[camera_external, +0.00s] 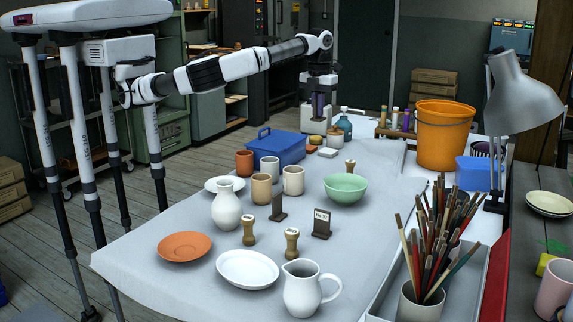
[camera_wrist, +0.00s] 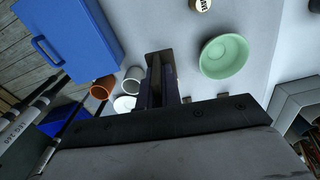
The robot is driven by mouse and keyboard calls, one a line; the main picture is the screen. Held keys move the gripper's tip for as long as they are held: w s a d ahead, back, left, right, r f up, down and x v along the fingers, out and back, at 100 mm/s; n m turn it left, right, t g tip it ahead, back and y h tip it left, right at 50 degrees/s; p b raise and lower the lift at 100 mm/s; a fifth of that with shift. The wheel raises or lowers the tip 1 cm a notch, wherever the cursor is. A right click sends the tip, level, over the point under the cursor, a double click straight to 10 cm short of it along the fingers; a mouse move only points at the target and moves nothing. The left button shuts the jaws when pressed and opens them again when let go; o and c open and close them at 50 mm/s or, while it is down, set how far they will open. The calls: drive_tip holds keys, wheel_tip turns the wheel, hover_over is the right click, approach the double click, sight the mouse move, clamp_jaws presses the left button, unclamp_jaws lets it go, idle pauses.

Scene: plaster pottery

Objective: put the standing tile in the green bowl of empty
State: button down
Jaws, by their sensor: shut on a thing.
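My gripper (camera_external: 319,117) is high above the far part of the table, with its fingers pointing down. It is shut on a flat, dark purple-grey piece, which looks like the tile (camera_external: 319,104); the fingers partly hide it. In the wrist view my gripper (camera_wrist: 161,68) shows the piece nearly edge-on, so its face cannot be read. The green bowl (camera_external: 346,188) sits on the table, nearer the camera and apart from my gripper. Its inside looks empty. It also shows in the wrist view (camera_wrist: 224,57), to the right of the fingers.
A blue box (camera_external: 276,148), several cups (camera_external: 293,180) and a white vase (camera_external: 228,208) stand left of the bowl. A stopper-like stamp (camera_external: 350,165) stands just behind it. Two dark stands (camera_external: 321,226) are in front. An orange bucket (camera_external: 443,135) is at the right.

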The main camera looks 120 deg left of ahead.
sight(345, 175)
drive_tip(key=shift+w+d+p, duration=0.15)
drive_tip(key=shift+w+p, duration=0.25)
drive_tip(key=w+d+f+n+p, duration=0.5)
drive_tip(key=w+d+n+p, duration=0.5)
drive_tip(key=w, duration=0.3)
drive_tip(key=shift+w+f+b, duration=0.1)
drive_tip(key=shift+f+b, duration=3.05)
drive_tip(key=shift+f, duration=2.35)
drive_tip(key=c, duration=1.5)
unclamp_jaws()
drive_tip(key=shift+r, duration=0.1)
